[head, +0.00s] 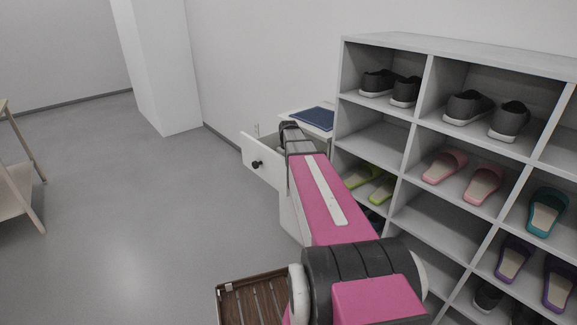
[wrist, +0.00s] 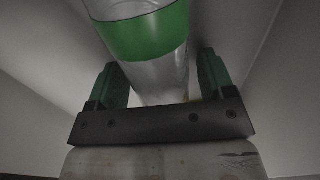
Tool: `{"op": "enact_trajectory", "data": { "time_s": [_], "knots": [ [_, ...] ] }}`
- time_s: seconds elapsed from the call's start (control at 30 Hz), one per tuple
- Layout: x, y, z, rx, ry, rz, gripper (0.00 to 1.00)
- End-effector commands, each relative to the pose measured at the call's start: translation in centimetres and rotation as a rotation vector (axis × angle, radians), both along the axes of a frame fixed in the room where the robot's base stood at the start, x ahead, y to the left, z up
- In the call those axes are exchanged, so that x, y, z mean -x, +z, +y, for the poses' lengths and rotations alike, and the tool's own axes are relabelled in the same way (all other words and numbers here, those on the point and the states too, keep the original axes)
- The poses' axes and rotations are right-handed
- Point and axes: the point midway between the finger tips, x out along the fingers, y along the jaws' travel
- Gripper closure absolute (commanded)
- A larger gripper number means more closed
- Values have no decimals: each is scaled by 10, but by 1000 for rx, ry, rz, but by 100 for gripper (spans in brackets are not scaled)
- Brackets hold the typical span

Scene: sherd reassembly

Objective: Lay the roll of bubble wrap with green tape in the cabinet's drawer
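The roll of bubble wrap (wrist: 160,75) with its band of green tape (wrist: 148,32) lies between the fingers of my gripper (wrist: 165,82) in the wrist view. The fingers stand wide, with a narrow gap showing at the roll's right side, so my gripper looks open around it. Pale walls surround it, seemingly the drawer's inside. In the head view the cabinet's drawer (head: 262,158) is pulled out, its white front bearing a dark knob (head: 257,164). My arm reaches over the drawer and hides much of it. The roll is hidden in that view.
A blue flat item (head: 312,118) lies on the cabinet top. A grey shoe rack (head: 400,108) with shoes and slippers stands close on the right. A brown slatted crate (head: 250,296) sits at the bottom. A wooden table (head: 22,190) is at far left; the floor between is clear.

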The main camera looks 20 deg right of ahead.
Motion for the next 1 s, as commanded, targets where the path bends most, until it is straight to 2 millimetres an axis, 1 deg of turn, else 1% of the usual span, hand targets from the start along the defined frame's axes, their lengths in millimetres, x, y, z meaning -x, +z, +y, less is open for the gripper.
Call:
{"op": "enact_trajectory", "data": {
  "time_s": [0.17,0.27,0.37,0.7,0.9,1.0],
  "knots": [
    [0,4,0,0,0,-1,24],
    [0,13,0,1,0,-1,24],
    [0,28,0,0,0,-2,24],
    [0,89,0,0,0,-2,24],
    [0,113,0,1,0,-1,24],
    [0,119,0,0,0,0,24]
  ]
}}
